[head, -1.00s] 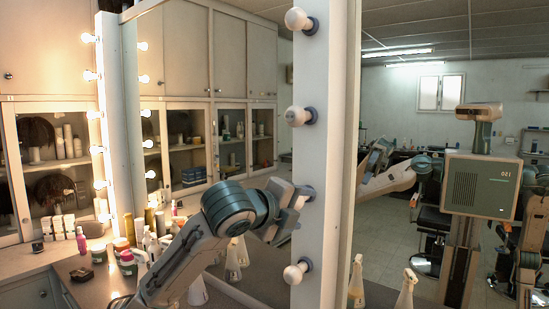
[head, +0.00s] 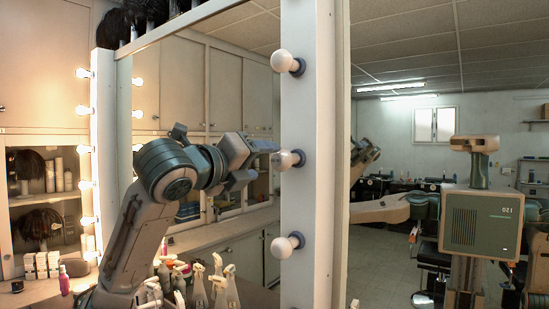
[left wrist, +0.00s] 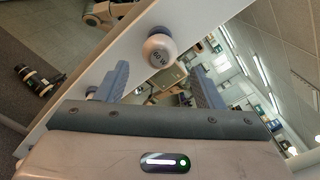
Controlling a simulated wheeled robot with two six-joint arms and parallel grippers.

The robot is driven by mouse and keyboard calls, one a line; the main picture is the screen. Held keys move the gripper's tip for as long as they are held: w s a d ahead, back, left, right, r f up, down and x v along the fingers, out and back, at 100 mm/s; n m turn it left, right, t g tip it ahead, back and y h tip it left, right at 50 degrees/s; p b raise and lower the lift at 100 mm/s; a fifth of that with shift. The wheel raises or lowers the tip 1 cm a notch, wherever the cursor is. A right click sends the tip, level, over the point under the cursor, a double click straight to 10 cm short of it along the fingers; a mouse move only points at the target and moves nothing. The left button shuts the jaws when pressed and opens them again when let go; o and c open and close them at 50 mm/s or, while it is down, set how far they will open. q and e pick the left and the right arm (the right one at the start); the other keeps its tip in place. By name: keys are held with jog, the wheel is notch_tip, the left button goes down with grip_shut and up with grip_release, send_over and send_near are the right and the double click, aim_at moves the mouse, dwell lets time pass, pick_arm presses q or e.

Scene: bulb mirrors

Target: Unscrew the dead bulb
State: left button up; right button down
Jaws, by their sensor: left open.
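Three round white bulbs run up the mirror's near post in the head view: top (head: 287,61), middle (head: 284,160) and lower (head: 284,246). None glows clearly, so I cannot tell by light which is dead. My left gripper (head: 266,161) is open just left of the middle bulb. In the left wrist view that bulb (left wrist: 159,50), with print on its face, lies ahead of and between the spread fingers of my left gripper (left wrist: 158,72). The fingers look apart from it. My right gripper does not show directly.
The white post (head: 313,210) stands between two mirror panes; the right pane reflects my body and arm. Lit bulbs (head: 84,155) line the far left post. Spray bottles (head: 222,285) stand on the counter below my left arm.

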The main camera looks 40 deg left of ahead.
aim_at(276, 160)
pick_arm(q)
jog(key=w, duration=0.1)
jog(key=w+p, duration=0.1)
jog(key=w, duration=0.3)
jog(key=shift+w+a, duration=0.1)
jog(key=shift+a, duration=0.15)
jog(key=shift+w, duration=0.25)
jog(key=shift+a+r+p, duration=0.1)
jog(key=shift+p, duration=0.4)
jog(key=shift+w, duration=0.2)
jog(key=c, duration=0.9)
jog(key=shift+o, duration=0.2)
